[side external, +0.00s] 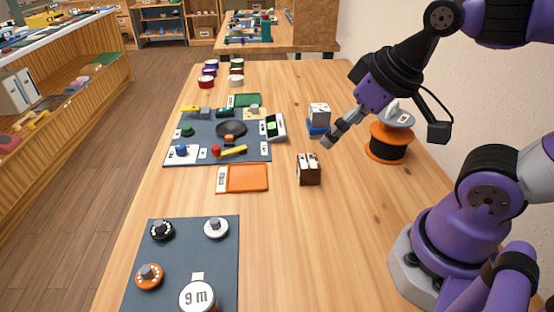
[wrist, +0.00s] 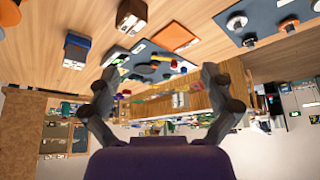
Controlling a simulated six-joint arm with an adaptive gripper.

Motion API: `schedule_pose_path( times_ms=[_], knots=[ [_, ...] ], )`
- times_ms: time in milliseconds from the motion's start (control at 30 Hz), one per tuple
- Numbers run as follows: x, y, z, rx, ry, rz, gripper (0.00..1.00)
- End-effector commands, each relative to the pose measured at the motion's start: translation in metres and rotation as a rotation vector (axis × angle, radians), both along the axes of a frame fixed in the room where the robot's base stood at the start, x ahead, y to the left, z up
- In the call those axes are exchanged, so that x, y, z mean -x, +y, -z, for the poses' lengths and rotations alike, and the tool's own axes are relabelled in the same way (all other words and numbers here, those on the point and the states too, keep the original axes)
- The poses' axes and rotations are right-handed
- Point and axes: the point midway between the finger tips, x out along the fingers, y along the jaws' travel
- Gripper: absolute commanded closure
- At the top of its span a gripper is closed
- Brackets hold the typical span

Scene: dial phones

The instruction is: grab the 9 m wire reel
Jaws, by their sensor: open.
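A round white top marked "9 m" (side external: 198,297) shows at the near edge of the side external view, by the front of a dark blue mat (side external: 190,248). The bottom of the frame cuts it off, so its body is mostly hidden. I cannot make it out in the wrist view. My gripper (side external: 330,138) is far from it, above the table's right half, close to a white and blue block. In the wrist view my gripper (wrist: 160,74) has its fingers spread, with nothing held between them.
An orange and black spool (side external: 388,145) stands behind my gripper. A white block on blue (side external: 319,117) and a brown box (side external: 308,170) are nearby. Knobs sit on the near mat; an orange tray (side external: 243,178) and a cluttered mat (side external: 190,128) lie farther back.

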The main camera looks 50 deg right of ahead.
Motion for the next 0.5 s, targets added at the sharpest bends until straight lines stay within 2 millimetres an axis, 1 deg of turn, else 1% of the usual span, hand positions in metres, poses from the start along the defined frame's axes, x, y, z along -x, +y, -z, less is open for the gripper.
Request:
schedule_pose_path(
  times_ms=[233, 333, 367, 433, 467, 500],
  knots=[
    [-0.001, 0.001, -0.001, -0.001, 0.002, -0.003, 0.04],
    [-0.008, 0.01, -0.004, -0.01, 0.026, -0.026, 0.04],
    [-0.012, 0.015, -0.006, -0.015, 0.04, -0.038, 0.04],
    [-0.024, 0.032, -0.01, -0.027, 0.083, -0.075, 0.04],
    [-0.03, 0.042, -0.011, -0.031, 0.108, -0.094, 0.04],
    [-0.038, 0.058, -0.013, -0.036, 0.14, -0.12, 0.04]
  ],
)
